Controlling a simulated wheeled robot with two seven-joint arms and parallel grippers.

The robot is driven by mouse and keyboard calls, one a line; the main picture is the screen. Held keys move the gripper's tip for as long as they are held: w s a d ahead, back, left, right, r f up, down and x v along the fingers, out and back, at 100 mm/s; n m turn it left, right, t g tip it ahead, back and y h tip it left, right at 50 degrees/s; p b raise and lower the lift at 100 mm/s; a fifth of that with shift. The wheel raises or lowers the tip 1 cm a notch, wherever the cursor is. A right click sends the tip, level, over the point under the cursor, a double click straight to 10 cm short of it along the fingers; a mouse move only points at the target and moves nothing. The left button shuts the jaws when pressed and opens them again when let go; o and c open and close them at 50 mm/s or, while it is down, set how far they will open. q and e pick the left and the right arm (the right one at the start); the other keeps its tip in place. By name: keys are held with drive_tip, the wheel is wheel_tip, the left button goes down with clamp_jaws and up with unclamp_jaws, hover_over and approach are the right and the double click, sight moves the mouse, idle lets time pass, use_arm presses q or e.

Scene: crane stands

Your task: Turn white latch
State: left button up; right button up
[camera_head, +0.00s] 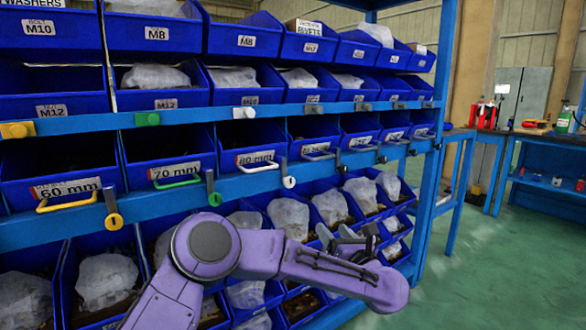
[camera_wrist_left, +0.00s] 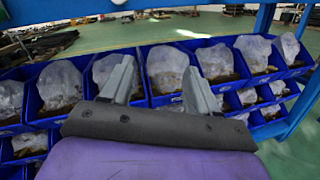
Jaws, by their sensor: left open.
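The white latch (camera_head: 289,182) is a short lever with a white tip. It hangs down from the blue rail, just right of the drawer with the white handle (camera_head: 256,167) and the 80 mm label. My left gripper (camera_head: 345,238) is below and to the right of the latch, in front of the lower bins and apart from it. In the left wrist view its two grey fingers (camera_wrist_left: 158,85) are spread with nothing between them. The latch does not show clearly in that view. My right gripper is not in view.
Blue lower bins (camera_wrist_left: 215,78) with wrapped contents lie around my fingers. A blue rack post (camera_head: 437,130) stands right, with open green floor (camera_head: 500,260) beyond.

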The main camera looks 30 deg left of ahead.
sight(290, 182)
use_arm(q)
drive_tip(key=s+a+r+n+g+y, duration=0.1)
drive_tip(key=a+r+n+g, duration=0.35)
drive_tip(key=r+n, duration=0.5)
drive_tip(key=shift+m, duration=0.35)
drive_tip(key=x, duration=1)
drive_tip(key=c, duration=1)
